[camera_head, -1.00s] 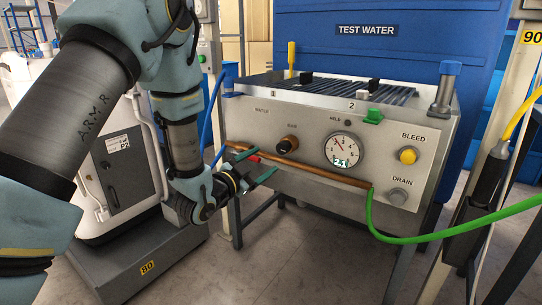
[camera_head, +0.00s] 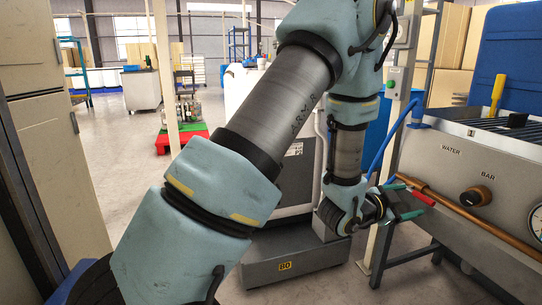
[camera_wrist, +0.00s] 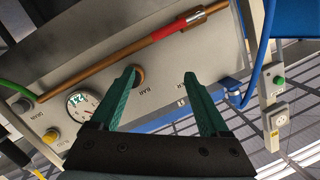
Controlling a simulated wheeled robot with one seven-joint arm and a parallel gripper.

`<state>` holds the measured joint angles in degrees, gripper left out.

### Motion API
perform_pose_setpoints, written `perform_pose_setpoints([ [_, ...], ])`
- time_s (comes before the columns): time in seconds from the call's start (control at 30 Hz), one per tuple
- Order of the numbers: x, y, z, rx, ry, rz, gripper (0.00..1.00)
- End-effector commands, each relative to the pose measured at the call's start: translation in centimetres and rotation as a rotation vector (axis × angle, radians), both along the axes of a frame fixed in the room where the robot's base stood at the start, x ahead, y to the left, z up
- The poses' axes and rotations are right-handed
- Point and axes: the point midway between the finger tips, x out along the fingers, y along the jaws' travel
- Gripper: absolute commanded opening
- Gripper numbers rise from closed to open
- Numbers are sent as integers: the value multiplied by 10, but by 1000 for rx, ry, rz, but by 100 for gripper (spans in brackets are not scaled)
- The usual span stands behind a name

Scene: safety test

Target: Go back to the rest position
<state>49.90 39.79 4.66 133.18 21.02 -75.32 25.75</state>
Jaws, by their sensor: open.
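My gripper (camera_head: 408,205) is in front of the left part of the grey test bench (camera_head: 450,165), near the copper pipe (camera_head: 445,205). In the wrist view my gripper (camera_wrist: 167,90) shows two green fingers spread apart with nothing between them.
A wheeled grey base marked 80 (camera_head: 300,258) stands behind my arm. A post with a green button (camera_head: 390,85) and a blue hose (camera_head: 392,140) are close to the gripper. Tall cabinets (camera_head: 60,130) stand at left. Open floor (camera_head: 115,165) lies between.

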Motion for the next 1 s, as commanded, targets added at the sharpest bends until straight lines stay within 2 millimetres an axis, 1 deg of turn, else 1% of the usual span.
perform_pose_setpoints([
  [0.03,25,24,3,44,43,81,79],
  [0.07,38,40,1,78,78,133,79],
  [0.1,54,64,-1,121,132,207,79],
  [0.13,65,83,-2,153,173,262,79],
  [0.17,74,102,-5,183,219,317,79],
  [0.2,83,129,-7,219,279,391,79],
  [0.23,89,149,-8,244,327,446,79],
  [0.27,92,170,-10,268,377,502,79],
  [0.3,94,197,-12,296,445,574,79],
  [0.33,94,218,-13,315,495,629,79],
  [0.37,93,239,-13,331,551,683,79],
  [0.4,88,266,-14,352,622,755,79],
  [0.43,83,285,-15,365,676,807,79],
  [0.5,67,324,-15,390,802,918,79],
  [0.57,51,352,-14,404,900,999,79],
  [0.6,39,367,-14,411,962,1047,79],
  [0.67,22,387,-12,417,1048,1112,79],
  [0.7,10,398,-11,421,1102,1151,79],
  [0.8,-20,422,-6,423,1232,1239,79],
  [0.87,-38,433,-3,423,1309,1287,79],
  [0.9,-50,440,0,421,1361,1318,79],
  [0.93,-50,438,13,426,1357,1313,79],
  [1.0,-48,436,29,430,1352,1307,79],
])
